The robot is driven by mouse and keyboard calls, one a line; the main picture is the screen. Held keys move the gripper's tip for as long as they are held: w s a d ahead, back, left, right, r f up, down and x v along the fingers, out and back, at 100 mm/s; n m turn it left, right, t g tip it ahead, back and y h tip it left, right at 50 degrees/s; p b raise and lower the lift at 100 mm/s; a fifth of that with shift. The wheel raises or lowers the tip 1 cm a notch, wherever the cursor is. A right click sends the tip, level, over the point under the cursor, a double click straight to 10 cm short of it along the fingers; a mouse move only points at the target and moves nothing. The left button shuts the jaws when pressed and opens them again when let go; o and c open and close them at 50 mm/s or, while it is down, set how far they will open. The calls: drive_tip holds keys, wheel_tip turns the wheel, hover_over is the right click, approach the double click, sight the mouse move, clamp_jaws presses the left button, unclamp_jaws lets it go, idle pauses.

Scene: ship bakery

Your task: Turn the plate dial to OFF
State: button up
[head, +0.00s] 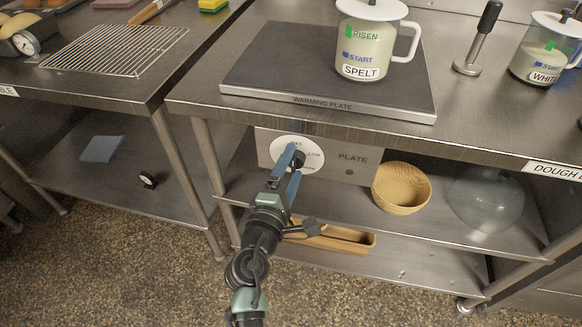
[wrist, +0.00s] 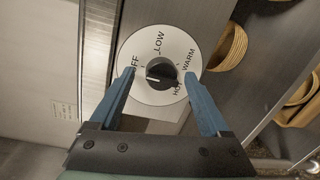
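The plate dial is a round white disc (wrist: 152,45) with a black knob (wrist: 161,73) at its centre. OFF, LOW, WARM and HOT are printed around it, OFF at the left in the wrist view. A pale mark shows at the knob's lower left; I cannot tell for sure which word it points to. In the head view the disc (head: 312,152) sits on the grey PLATE panel (head: 353,158) below the warming plate (head: 262,80). My gripper (wrist: 160,74) is open, its blue fingers on either side of the knob with gaps visible. In the head view my gripper (head: 294,162) partly hides the dial.
A SPELT jar (head: 368,50) stands on the warming plate. A wooden bowl (head: 401,188) and a glass bowl (head: 485,198) sit on the shelf right of the panel. A long wooden basket (head: 345,240) is lower down. The counter edge overhangs the panel.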

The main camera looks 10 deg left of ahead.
drive_tip(key=shift+s+a, duration=0.1)
drive_tip(key=s, duration=1.2)
drive_tip(key=shift+s+a+r, duration=0.35)
drive_tip(key=shift+s+a, duration=0.05)
drive_tip(key=shift+w, duration=0.1)
